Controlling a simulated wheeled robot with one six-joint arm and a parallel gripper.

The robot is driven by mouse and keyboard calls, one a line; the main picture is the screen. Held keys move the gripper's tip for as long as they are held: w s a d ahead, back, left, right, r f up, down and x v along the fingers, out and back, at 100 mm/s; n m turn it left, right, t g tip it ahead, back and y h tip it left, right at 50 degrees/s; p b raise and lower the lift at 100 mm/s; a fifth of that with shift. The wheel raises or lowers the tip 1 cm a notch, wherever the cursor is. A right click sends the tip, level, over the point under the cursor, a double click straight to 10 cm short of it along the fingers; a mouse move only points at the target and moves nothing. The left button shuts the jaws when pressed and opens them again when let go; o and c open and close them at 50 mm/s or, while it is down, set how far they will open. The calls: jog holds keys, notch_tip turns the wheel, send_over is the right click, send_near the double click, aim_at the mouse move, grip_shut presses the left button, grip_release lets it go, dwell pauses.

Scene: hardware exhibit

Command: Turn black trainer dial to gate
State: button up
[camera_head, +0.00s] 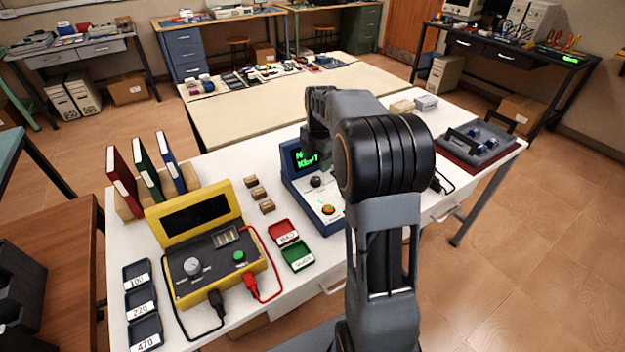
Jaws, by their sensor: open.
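The black dial (317,181) is a small round knob on the sloped front panel of a blue trainer box (298,192). The box stands on the white table, below a screen (303,155) with green text that is partly covered. The dial's pointer and any gate marking are too small to read. My gripper (317,148) hangs at the end of the arm, over the screen and above and behind the dial in the picture. It looks apart from the dial. Its fingertips are hard to make out, and my arm hides the box's right side.
A yellow tester (158,226) with a silver dial (192,266) and red and black leads stands to the left. Red (283,232) and green (298,256) trays lie between. A colored button (328,210) sits below the black dial. Small brown blocks (258,194) lie left of the box.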

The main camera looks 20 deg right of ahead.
aim_at(316, 179)
jog(key=f, duration=0.7)
jog(key=shift+w+a+f, duration=0.15)
jog(key=shift+w+f, duration=0.05)
jog(key=shift+f, duration=0.15)
jog(key=c, duration=0.9)
jog(key=shift+a, duration=0.45)
jog(key=shift+d, duration=0.25)
jog(key=shift+d+m, duration=0.2)
jog(key=shift+m, duration=0.7)
jog(key=m, duration=0.4)
jog(key=shift+w, duration=0.1)
jog(key=shift+m+h+p, duration=0.3)
jog(key=shift+m+p, duration=0.05)
jog(key=shift+m, duration=1.15)
jog(key=shift+f, duration=0.1)
